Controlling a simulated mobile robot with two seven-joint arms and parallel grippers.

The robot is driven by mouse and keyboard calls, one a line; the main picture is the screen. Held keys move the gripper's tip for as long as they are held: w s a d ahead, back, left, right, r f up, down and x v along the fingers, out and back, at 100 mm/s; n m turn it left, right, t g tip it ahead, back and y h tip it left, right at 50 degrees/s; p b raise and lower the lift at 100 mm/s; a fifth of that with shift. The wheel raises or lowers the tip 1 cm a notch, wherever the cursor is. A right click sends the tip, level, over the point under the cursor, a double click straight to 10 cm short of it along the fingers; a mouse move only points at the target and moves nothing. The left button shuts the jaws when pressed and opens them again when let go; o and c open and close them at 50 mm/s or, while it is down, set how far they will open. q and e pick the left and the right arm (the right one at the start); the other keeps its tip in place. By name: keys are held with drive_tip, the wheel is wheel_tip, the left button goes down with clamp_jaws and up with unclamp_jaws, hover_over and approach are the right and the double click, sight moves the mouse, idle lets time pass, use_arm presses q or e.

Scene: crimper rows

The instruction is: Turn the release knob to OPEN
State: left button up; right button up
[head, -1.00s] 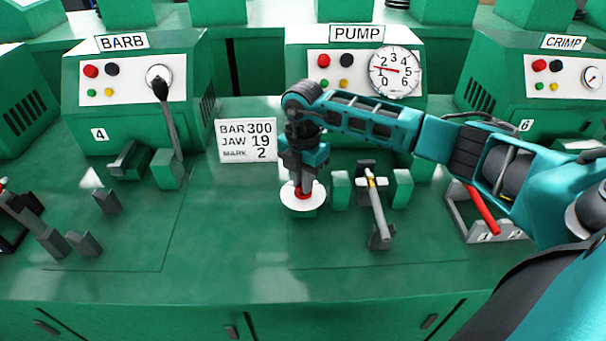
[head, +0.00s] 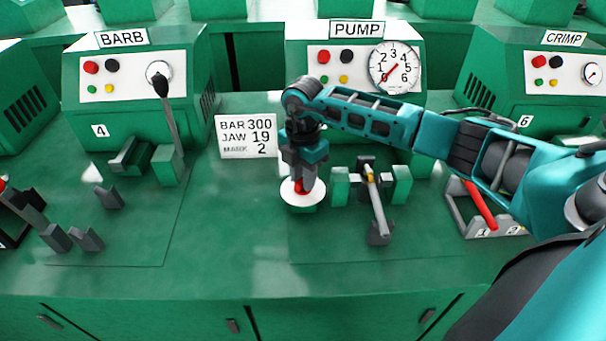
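The release knob (head: 302,188) is red and sits on a round white disc (head: 301,199) in front of the PUMP machine (head: 354,55). My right gripper (head: 302,180) points straight down over the knob, its fingers closed around it, hiding most of it. Any OPEN marking on the disc is too small or hidden to read. My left gripper is not in view.
Right of the knob stand green blocks (head: 402,186) and a grey lever (head: 377,212). A red-handled tool (head: 480,205) lies in a grey holder farther right. A white card (head: 247,137) reads BAR 300, JAW 19, MARK 2. The bench front is clear.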

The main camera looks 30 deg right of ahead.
drive_tip(key=shift+o, duration=0.9)
wheel_tip(320, 180, up, 13)
drive_tip(key=shift+f, duration=0.1)
